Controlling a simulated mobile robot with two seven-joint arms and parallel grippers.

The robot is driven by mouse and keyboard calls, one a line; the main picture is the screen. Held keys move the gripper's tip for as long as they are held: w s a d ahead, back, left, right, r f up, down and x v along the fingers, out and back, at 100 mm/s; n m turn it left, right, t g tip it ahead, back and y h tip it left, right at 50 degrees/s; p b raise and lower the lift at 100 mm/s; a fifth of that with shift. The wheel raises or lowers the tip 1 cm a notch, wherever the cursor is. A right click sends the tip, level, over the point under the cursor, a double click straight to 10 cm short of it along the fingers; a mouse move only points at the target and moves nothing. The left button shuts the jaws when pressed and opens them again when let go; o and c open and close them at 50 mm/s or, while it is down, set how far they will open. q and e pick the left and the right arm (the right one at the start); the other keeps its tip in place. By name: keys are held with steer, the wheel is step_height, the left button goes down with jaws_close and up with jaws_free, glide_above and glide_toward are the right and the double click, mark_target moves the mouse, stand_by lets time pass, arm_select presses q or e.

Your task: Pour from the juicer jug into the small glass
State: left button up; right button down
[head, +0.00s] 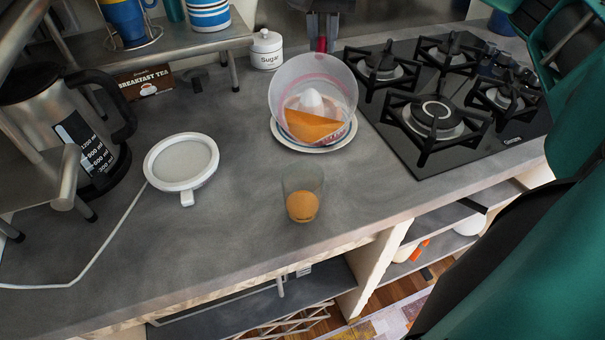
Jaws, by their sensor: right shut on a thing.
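The juicer jug (340,84) is a clear, pinkish-rimmed vessel with a pale cone inside and orange juice (312,126) gathered in its lower part. It looks tilted, its opening facing the camera. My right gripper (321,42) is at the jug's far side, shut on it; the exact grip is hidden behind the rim. The small glass (303,183) stands upright on the counter, nearer the front edge and apart from the jug. Orange juice (302,207) fills its lower part. My left gripper is not in view.
A plate (315,149) shows below the jug. A gas hob (455,90) is at the right, a white sugar jar (267,52) behind. A white corded base (180,163) and a metal kettle (50,125) are left. Counter around the glass is clear.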

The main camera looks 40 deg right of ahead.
steer(key=shift+s+a+r+t+h+b, duration=0.2)
steer(key=shift+s+a+r+t+h, duration=0.3)
steer(key=shift+r, duration=0.45)
steer(key=shift+s+a+r+t+h+b, duration=0.2)
steer(key=shift+s+a+r+t+h, duration=0.15)
steer(key=shift+s+a+r, duration=0.4)
steer(key=shift+s+a+r+t+h+b, duration=0.2)
steer(key=shift+s+a+r+t+h, duration=0.2)
steer(key=shift+r, duration=0.7)
stand_by(4.0)
steer(key=shift+s+a+r+t+h+p, duration=0.25)
steer(key=shift+r+t+h+p, duration=0.15)
steer(key=shift+p, duration=0.35)
stand_by(0.5)
